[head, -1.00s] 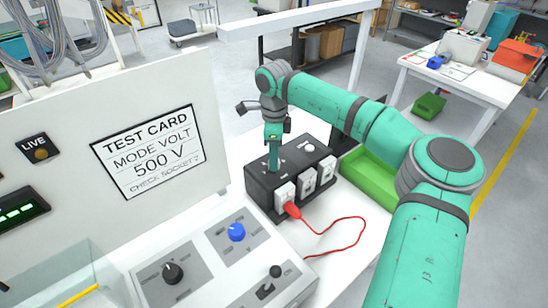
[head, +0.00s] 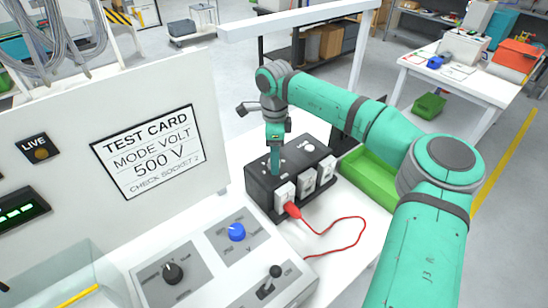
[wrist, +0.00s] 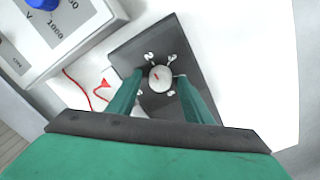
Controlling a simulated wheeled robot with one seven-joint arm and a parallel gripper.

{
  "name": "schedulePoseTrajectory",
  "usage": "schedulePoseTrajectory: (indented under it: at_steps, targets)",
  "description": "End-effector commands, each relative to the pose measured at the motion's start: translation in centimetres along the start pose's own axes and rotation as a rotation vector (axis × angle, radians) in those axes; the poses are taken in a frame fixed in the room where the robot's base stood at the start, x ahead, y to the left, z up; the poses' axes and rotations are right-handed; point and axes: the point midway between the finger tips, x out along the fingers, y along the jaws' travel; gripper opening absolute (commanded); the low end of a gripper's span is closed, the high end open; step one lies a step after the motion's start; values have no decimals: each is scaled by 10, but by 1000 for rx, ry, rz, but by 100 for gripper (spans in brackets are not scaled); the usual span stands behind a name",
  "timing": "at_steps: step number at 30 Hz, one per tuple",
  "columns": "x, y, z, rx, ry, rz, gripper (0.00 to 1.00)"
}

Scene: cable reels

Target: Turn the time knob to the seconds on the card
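The test card (head: 150,152) on the white upright panel reads "MODE VOLT, 500 V, CHECK SOCKET 2"; I see no seconds on it. No knob shows a readable time label. A black knob (head: 173,273) and a blue knob (head: 237,232) sit on the grey console; the blue knob also shows in the wrist view (wrist: 42,4), with V and 1000 beside it. My gripper (head: 275,178) points down over the black socket box (head: 262,187).
A red plug (head: 292,210) sits in the box's near socket, its red cable looping over the white table. A toggle lever (head: 275,271) stands on the console. A green tray (head: 368,176) lies right of the box. A display (head: 20,211) glows green at left.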

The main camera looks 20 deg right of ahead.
Motion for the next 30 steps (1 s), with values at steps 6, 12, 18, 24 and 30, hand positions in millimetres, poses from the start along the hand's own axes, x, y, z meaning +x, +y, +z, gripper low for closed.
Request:
schedulePoseTrajectory:
  at_steps: [6,12,18,24,30]
  targets:
    - [-9,-1,1,0,-1,-2,46]
    - [-42,-1,0,0,0,-4,46]
    - [-79,0,0,1,0,-2,46]
    - [-102,0,0,0,0,-1,46]
    - [-108,0,0,-1,0,1,46]
